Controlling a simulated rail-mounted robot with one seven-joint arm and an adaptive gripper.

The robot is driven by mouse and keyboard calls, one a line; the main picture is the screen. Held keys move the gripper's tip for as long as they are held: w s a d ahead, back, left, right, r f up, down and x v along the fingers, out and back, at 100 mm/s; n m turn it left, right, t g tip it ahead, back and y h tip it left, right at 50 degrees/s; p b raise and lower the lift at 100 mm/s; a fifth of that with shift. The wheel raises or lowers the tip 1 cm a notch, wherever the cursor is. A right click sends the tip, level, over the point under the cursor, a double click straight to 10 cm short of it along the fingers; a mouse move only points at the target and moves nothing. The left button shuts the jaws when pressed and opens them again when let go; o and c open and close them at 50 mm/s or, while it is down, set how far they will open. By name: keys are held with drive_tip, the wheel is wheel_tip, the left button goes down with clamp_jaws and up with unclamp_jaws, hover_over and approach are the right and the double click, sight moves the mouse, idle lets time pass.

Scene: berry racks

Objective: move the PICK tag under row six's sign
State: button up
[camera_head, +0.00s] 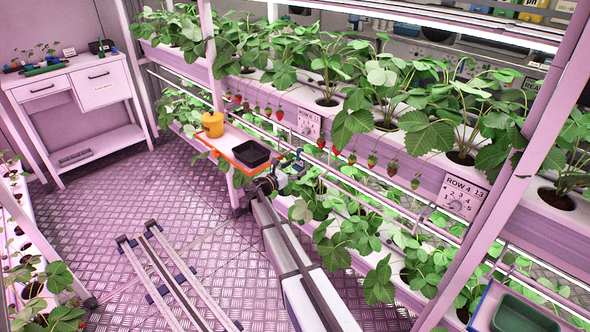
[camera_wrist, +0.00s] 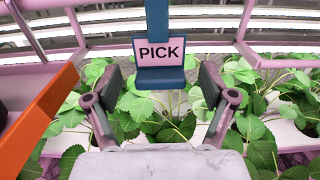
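The PICK tag (camera_wrist: 159,51) is a pale plate with black letters in a blue holder, on a blue upright strip, in the upper middle of the wrist view. My gripper (camera_wrist: 161,85) is open, with one finger on each side of the tag's lower part; neither finger visibly touches it. A sign reading ROW 4 (camera_head: 462,196) hangs on the right of the rack. Another sign (camera_head: 309,122) further left is too small to read.
An orange-edged shelf (camera_head: 232,146) with a black tray (camera_head: 252,153) and a yellow pot (camera_head: 212,123) stands close to my gripper; its orange edge (camera_wrist: 35,125) fills the wrist view's left. Strawberry plants and hanging berries crowd the rack. The floor (camera_head: 160,205) has free room.

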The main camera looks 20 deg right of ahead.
drive_tip(key=v, duration=1.2)
drive_tip(key=s+a+f+m+g+y, duration=0.2)
drive_tip(key=s+f+m+g+y, duration=0.25)
drive_tip(key=s+f+m, duration=0.65)
drive_tip(key=s+a+f+m+g+y, duration=0.25)
drive_tip(key=s+f+m+y, duration=0.2)
drive_tip(key=s+f, duration=1.15)
drive_tip(key=s+a+f+m+g+y, duration=0.1)
drive_tip(key=s+a+m+g+y, duration=0.1)
drive_tip(key=s, duration=1.1)
drive_tip(key=s+a+f+m+g+y+p, duration=0.1)
drive_tip(key=s+a+f+m+g+y, duration=0.1)
drive_tip(key=s, duration=1.1)
drive_tip(key=s+a+f+m+g+y+p, duration=0.1)
drive_tip(key=s+a+m+g+y, duration=0.1)
drive_tip(key=s, duration=1.1)
drive_tip(key=a+m+y, duration=0.1)
drive_tip(key=a, duration=0.1)
drive_tip(key=shift+a+f+g+y, duration=0.3)
